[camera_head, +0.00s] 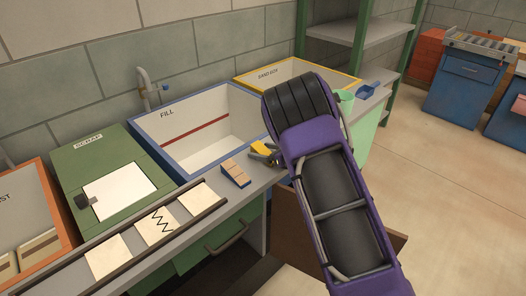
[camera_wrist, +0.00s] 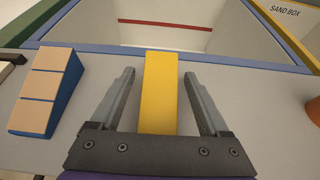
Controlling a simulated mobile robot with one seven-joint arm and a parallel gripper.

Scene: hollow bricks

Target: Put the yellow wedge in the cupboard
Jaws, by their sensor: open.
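The yellow wedge (camera_head: 262,147) lies on the grey worktop in front of the fill basin. In the wrist view the yellow wedge (camera_wrist: 160,88) is between the two fingers of my gripper (camera_wrist: 160,92), with a gap on each side. My gripper also shows in the head view (camera_head: 265,154), partly hidden by my purple arm. It is open and holds nothing. Below the worktop is a green front with a handle (camera_head: 227,236). A brown panel (camera_head: 284,222) stands out beside it, partly behind my arm; I cannot tell whether it is the cupboard's door.
A blue wedge with tan faces (camera_head: 236,172) lies just left of the yellow one. The blue-rimmed fill basin (camera_head: 163,172) is behind, and the yellow-rimmed sand box (camera_head: 262,73) is beyond. A blue scoop (camera_head: 368,89) lies at the right. Open floor is on the right.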

